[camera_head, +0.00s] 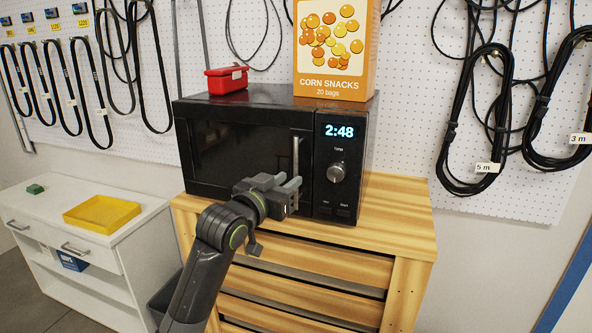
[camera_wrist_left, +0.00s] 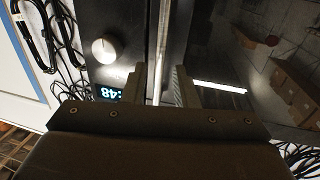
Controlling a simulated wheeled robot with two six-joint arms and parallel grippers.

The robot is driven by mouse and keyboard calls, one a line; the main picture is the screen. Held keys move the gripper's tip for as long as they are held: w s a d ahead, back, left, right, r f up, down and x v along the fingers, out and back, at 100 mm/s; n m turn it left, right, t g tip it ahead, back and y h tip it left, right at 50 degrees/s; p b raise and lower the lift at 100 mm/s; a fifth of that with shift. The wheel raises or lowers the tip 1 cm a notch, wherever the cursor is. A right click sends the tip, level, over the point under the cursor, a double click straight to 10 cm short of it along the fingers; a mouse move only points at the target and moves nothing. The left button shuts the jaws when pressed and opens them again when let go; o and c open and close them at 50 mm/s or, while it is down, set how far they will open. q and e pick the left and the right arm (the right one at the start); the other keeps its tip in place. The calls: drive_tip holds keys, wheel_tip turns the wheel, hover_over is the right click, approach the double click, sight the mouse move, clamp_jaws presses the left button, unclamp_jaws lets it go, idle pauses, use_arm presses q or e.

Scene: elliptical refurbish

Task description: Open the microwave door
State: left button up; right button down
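The black microwave (camera_head: 240,150) stands on the wooden cabinet, and its door (camera_head: 235,155) is shut. A vertical silver handle (camera_head: 296,152) sits at the door's right edge, left of the control panel. My left gripper (camera_head: 291,190) is in front of the handle's lower part. In the left wrist view, the handle (camera_wrist_left: 162,45) runs between the two spread fingers of my left gripper (camera_wrist_left: 161,85). Gaps show on both sides of it; whether the fingertips reach around it is hard to tell. My right gripper is in neither view.
A red box (camera_head: 226,80) and a corn snacks box (camera_head: 335,45) stand on the microwave. The wooden cabinet top (camera_head: 400,205) is clear at the right. A white cabinet (camera_head: 140,190) with a yellow tray (camera_head: 102,213) stands left. Cables hang on the pegboard behind.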

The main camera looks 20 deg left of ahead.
sight(295, 175)
use_arm(q)
drive_tip(key=shift+p+x, duration=0.5)
drive_tip(key=shift+x, duration=1.75)
clamp_jaws()
